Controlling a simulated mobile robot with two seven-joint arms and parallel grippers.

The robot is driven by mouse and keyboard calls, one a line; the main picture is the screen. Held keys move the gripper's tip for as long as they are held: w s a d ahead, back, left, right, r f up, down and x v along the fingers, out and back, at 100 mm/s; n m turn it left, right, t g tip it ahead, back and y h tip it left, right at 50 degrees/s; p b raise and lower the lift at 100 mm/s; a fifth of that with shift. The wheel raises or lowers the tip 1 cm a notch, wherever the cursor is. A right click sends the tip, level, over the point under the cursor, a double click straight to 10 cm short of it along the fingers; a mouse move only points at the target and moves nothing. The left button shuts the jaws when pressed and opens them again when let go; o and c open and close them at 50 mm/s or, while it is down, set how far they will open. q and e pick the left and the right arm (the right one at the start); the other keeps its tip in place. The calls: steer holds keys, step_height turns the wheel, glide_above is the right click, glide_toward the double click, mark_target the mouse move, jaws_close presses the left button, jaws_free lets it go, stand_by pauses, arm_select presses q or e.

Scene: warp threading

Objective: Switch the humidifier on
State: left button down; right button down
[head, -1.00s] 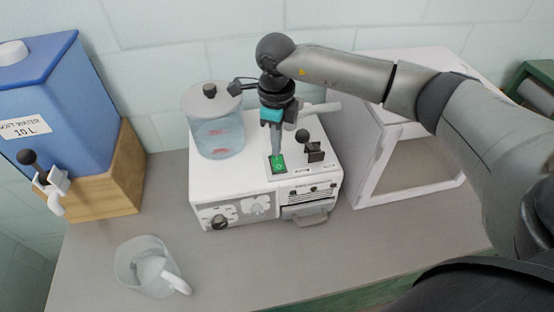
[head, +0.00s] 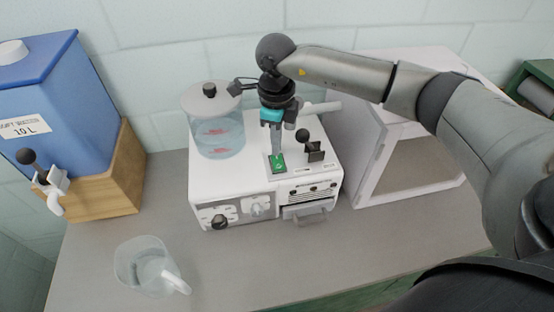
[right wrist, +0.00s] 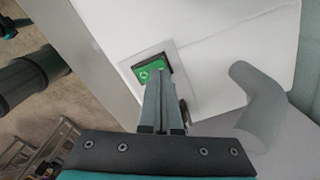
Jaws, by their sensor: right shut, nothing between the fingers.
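The humidifier (head: 235,180) is a white box on the grey bench, with a clear lidded tank (head: 217,135) on its left part. A green rocker switch (head: 277,166) sits on its top near the front; it also shows in the right wrist view (right wrist: 150,72). My right gripper (head: 277,155) points down with its fingers together and empty. Its fingertips (right wrist: 158,84) are at the switch, overlapping its near edge in the right wrist view. I cannot tell whether they press on it. My left gripper is not in view.
A black-knobbed lever (head: 314,150) stands just right of the switch. A white open-fronted box (head: 400,150) is at the right. A blue water container (head: 60,110) on a wooden stand and a clear jug (head: 147,268) are at the left.

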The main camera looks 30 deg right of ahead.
steer(key=shift+f+b, duration=0.7)
steer(key=shift+f, duration=0.25)
stand_by(0.3)
steer(key=shift+r+p, duration=2.4)
steer(key=shift+r, duration=1.2)
steer(key=shift+f, duration=0.1)
